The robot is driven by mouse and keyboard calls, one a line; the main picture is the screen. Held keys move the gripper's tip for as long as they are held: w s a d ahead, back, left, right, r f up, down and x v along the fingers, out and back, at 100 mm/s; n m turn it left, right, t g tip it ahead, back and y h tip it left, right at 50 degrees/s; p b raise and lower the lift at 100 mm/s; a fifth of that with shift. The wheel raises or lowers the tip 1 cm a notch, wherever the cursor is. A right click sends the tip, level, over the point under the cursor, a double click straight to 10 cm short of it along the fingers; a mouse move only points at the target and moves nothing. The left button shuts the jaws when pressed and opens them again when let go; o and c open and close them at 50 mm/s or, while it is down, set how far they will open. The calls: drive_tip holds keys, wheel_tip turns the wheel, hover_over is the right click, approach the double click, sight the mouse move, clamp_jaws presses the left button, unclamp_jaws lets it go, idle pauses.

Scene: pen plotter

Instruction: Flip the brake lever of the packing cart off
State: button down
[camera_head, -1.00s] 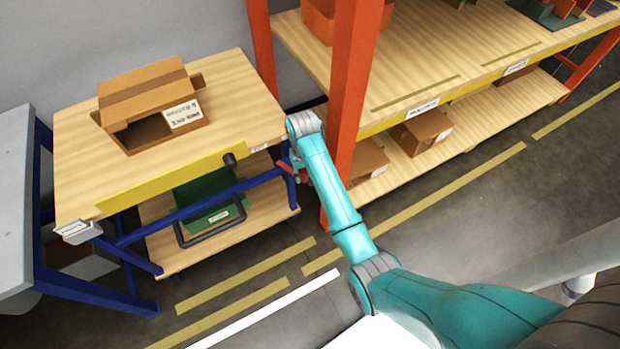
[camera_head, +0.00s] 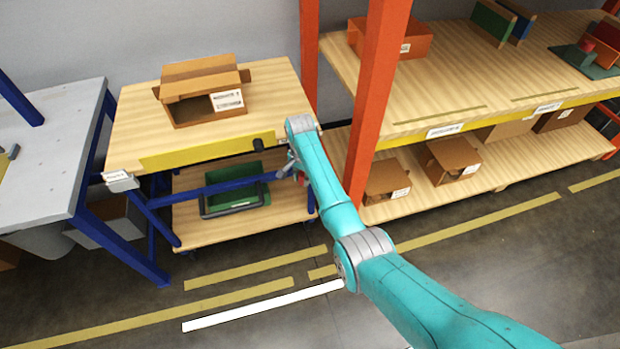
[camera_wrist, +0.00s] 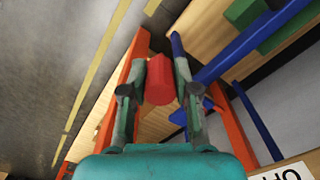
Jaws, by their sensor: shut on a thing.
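The packing cart has a wooden top (camera_head: 130,125), a yellow front band (camera_head: 200,152) and a blue frame. It stands at the left centre in the head view. My gripper (camera_head: 292,167) is at the cart's right front corner, below the top and partly hidden by my wrist. In the wrist view, my gripper (camera_wrist: 160,95) is shut on a red block-like handle (camera_wrist: 160,78), which appears to be the brake lever. A little red (camera_head: 302,178) shows beside the gripper in the head view. The lever's pivot and exact angle are hidden.
An open cardboard box (camera_head: 205,92) sits on the cart top, and a green crate (camera_head: 235,200) is on its lower shelf. An orange rack post (camera_head: 368,110) stands close to the right of my arm. A grey table (camera_head: 60,150) stands left.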

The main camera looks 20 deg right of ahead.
drive_tip(key=shift+w+a+m, duration=0.2)
drive_tip(key=shift+a+m, duration=0.25)
drive_tip(key=shift+m, duration=0.1)
drive_tip(key=shift+w+a+m, duration=0.2)
drive_tip(key=shift+a+m, duration=0.2)
drive_tip(key=shift+m, duration=0.15)
drive_tip(key=c, duration=0.8)
unclamp_jaws()
drive_tip(key=shift+w, duration=0.1)
drive_tip(key=shift+c, duration=0.2)
wheel_tip(320, 180, up, 12)
drive_tip(key=shift+a, duration=0.1)
